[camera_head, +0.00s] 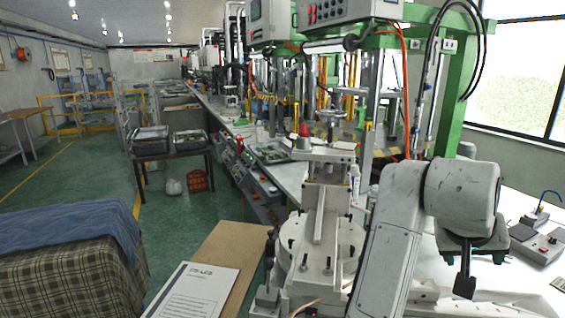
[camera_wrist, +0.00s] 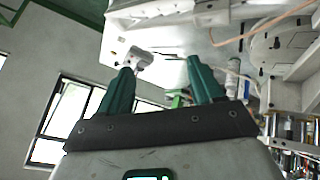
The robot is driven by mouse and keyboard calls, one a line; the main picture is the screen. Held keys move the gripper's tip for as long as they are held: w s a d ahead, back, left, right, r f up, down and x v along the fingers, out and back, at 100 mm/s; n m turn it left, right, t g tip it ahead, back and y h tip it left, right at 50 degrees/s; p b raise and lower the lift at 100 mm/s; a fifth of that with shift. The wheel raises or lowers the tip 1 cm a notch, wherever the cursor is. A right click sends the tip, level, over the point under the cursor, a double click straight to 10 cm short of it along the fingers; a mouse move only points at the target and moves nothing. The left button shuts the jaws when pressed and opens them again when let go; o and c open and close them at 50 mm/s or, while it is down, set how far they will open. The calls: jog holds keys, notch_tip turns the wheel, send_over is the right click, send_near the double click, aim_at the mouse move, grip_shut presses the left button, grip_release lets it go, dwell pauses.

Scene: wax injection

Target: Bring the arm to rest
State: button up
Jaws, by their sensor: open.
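My arm rises at the lower right of the head view and bends over at a thick white joint. My gripper (camera_wrist: 160,72) shows in the wrist view as two dark green fingers spread apart on a dark bar. Nothing sits between the fingers. In the head view a dark part at the arm's end (camera_head: 466,252) hangs in front of the white bench (camera_head: 520,276) on the right. The fingertips are hard to make out there, and whether they touch the bench cannot be told.
A white machine stand (camera_head: 322,240) is close left of my arm. A small grey device (camera_head: 540,246) sits on the bench at right. A brown board (camera_head: 222,252) with a printed sheet (camera_head: 195,290) is at front. A cloth-covered table (camera_head: 70,270) is at left.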

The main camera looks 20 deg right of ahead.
jog(key=s+a+f+n+t+y+b, duration=0.1)
jog(key=s+a+f+n, duration=0.15)
jog(key=f, duration=0.85)
jog(key=s+a+f+n+y, duration=0.1)
jog(key=s+a+f+n, duration=0.15)
jog(key=f, duration=0.85)
jog(key=s+a+f+n+g+y, duration=0.1)
jog(key=s+a+f+n+y, duration=0.2)
jog(key=s+a+f, duration=1)
notch_tip(320, 180, down, 2)
jog(key=shift+s+a+f+g+y+b, duration=0.35)
jog(key=shift+s+y, duration=0.45)
jog(key=shift+y, duration=0.4)
jog(key=shift+d+r, duration=0.1)
